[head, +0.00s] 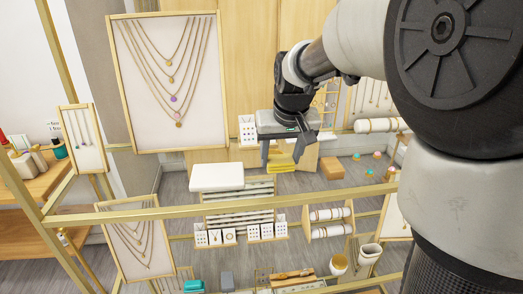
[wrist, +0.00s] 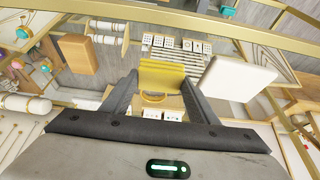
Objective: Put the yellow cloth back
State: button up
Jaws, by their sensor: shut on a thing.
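The yellow cloth (wrist: 162,76) is between the two fingers of my gripper (wrist: 160,88) in the wrist view, and the fingers are shut on it. In the head view the yellow cloth (head: 281,165) hangs just below my gripper (head: 283,152), partly hidden by the fingers. The gripper points down and holds the cloth above the lower display shelves, behind the front brass rail.
A white padded block (head: 217,177) stands left of the gripper. Below it is a slatted rack (head: 240,209) with small earring cards. A brown block (head: 331,168) is to the right. Brass rails (head: 230,202) cross in front, and necklace boards (head: 170,80) stand at left.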

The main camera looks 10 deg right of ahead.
aim_at(280, 170)
jog(key=shift+f, duration=1.95)
jog(key=shift+f, duration=0.15)
jog(key=o, duration=1)
